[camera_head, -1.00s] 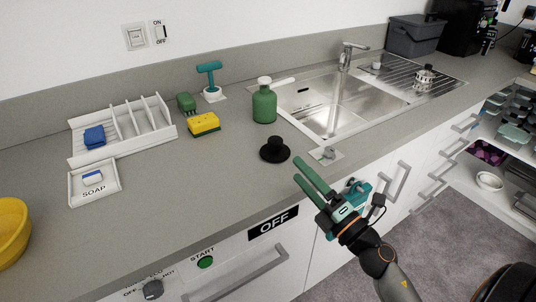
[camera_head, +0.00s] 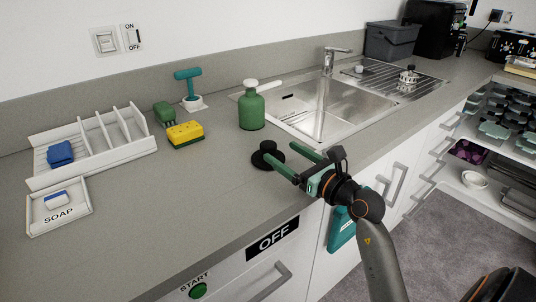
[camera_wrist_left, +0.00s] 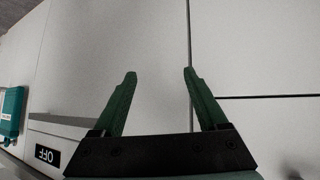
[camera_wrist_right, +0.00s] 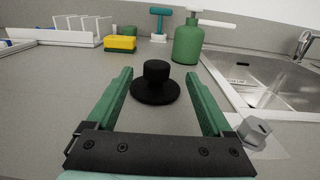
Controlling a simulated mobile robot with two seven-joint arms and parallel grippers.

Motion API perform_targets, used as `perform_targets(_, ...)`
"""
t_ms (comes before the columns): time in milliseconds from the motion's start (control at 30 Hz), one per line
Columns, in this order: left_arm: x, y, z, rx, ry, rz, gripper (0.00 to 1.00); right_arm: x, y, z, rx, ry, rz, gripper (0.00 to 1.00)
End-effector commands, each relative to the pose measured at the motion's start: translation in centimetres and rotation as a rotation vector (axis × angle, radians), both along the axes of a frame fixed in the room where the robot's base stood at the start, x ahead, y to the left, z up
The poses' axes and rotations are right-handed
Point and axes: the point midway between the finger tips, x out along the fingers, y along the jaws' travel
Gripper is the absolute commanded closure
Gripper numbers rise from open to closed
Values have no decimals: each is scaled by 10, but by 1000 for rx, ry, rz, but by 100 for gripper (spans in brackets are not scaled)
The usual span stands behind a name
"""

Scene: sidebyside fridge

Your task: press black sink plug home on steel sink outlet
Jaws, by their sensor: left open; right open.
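The black sink plug (camera_head: 267,153), a round disc with an upright knob, stands on the grey counter left of the sink's front corner. My right gripper (camera_head: 279,153) is open, its green fingers pointing at the plug. In the right wrist view the plug (camera_wrist_right: 155,85) sits between and just beyond the fingertips, not gripped. The steel sink (camera_head: 335,108) lies to the right; I cannot make out its outlet. My left gripper (camera_wrist_left: 159,73) is open and empty, facing white cabinet fronts.
A green bottle (camera_head: 251,108) stands behind the plug. A grey knob on a pale plate (camera_wrist_right: 255,131) is right of my right gripper. A yellow sponge (camera_head: 186,133), white rack (camera_head: 125,145) and soap tray (camera_head: 75,221) are left. The counter before them is clear.

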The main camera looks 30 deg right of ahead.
Motion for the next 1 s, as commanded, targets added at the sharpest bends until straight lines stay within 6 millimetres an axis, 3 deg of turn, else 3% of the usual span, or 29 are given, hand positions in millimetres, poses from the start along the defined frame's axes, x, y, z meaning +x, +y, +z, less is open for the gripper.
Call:
perform_targets(233, 0, 0, -1, 0, 0, 0, 24, 18, 3, -1, 2, -2, 1, 15)
perform_targets(500, 0, 0, -3, 0, -1, 1, 24, 54, 9, -4, 2, -2, 0, 15)
perform_targets(833, 0, 0, -2, 0, -2, 1, 24, 61, 10, -5, 1, 0, 0, 15)
perform_targets(1000, 0, 1, -2, 0, -2, 1, 24, 60, 10, -5, 2, 0, 0, 34)
